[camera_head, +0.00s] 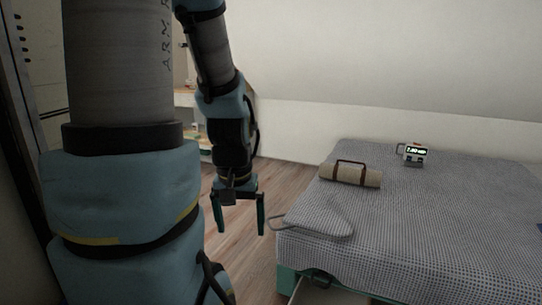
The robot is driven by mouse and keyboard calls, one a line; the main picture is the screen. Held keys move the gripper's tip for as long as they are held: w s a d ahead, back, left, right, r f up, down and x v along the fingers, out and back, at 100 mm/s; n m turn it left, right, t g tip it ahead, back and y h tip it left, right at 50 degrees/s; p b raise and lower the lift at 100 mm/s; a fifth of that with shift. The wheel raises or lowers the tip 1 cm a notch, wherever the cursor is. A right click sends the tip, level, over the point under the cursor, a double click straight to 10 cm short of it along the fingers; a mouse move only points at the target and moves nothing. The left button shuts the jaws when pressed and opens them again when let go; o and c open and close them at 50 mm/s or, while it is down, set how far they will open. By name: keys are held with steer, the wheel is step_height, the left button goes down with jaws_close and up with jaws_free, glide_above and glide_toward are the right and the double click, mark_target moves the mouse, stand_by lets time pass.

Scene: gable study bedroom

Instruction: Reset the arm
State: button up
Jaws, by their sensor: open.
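My gripper (240,226) hangs pointing down at the middle left of the head view. Its two fingers are apart, with only the wood floor (243,262) showing between them, and it is empty. It is to the left of the bed (420,235) in the picture and appears apart from it. My arm's thick blue and grey links fill the left of the view and hide what lies behind them.
Shelves (186,98) stand behind my arm. A sloped white wall (400,85) rises behind the bed.

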step_height(320, 180, up, 27)
steer(key=p, duration=2.4)
steer(key=shift+f, duration=0.1)
